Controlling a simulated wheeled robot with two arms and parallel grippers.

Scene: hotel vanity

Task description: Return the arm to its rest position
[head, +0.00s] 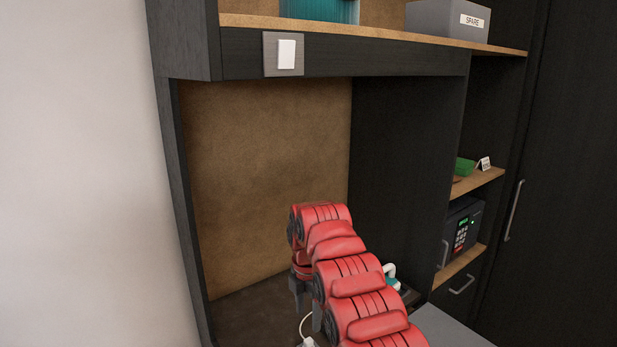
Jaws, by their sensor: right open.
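My red right arm (345,265) reaches in from the bottom, into the dark vanity alcove. Its gripper (307,308) points down at the arm's far end, with grey fingers apart and nothing seen between them. The arm hides part of the gripper and the counter behind it. My left gripper does not show.
A white cord or loop (303,326) is below the gripper. A white and teal item (391,276) stands right of my arm, partly hidden. The dark counter (250,310) is bare at left. A switch (286,54) is above; side shelves hold a safe (461,232) and green item (464,167).

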